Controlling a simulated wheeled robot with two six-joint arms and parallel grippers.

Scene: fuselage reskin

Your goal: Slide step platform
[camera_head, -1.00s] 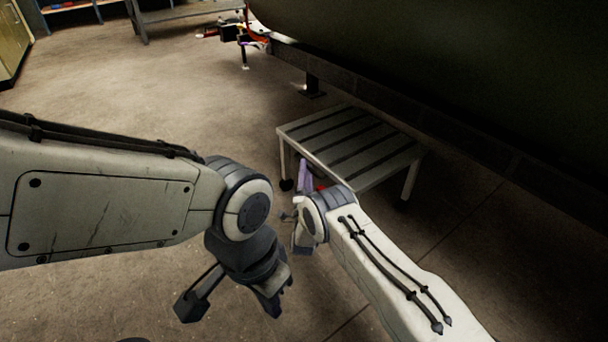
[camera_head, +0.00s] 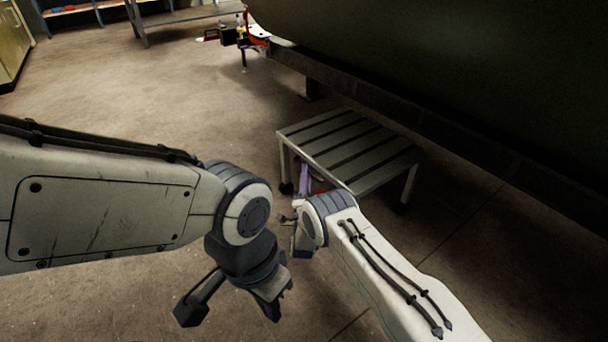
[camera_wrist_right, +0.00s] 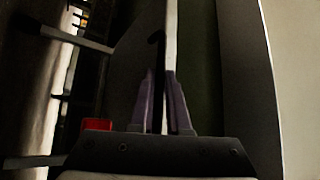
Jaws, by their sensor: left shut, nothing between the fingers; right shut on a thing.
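The step platform (camera_head: 345,148) is a low, grey slatted bench standing on the floor beside the fuselage. My right gripper (camera_head: 303,178) is at its near left side, under the top's front edge, partly hidden by my wrist. In the right wrist view, the purple fingers (camera_wrist_right: 161,95) are shut on the platform's edge (camera_wrist_right: 170,35). My left gripper (camera_head: 275,308) hangs low and shut in front of the platform, empty and apart from it.
The dark fuselage (camera_head: 450,60) overhangs the platform's far side, with a dark beam (camera_head: 420,118) along its lower edge. A workbench (camera_head: 190,14) stands at the back, near a small stand with coloured parts (camera_head: 243,42). The floor (camera_head: 150,100) at left is clear.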

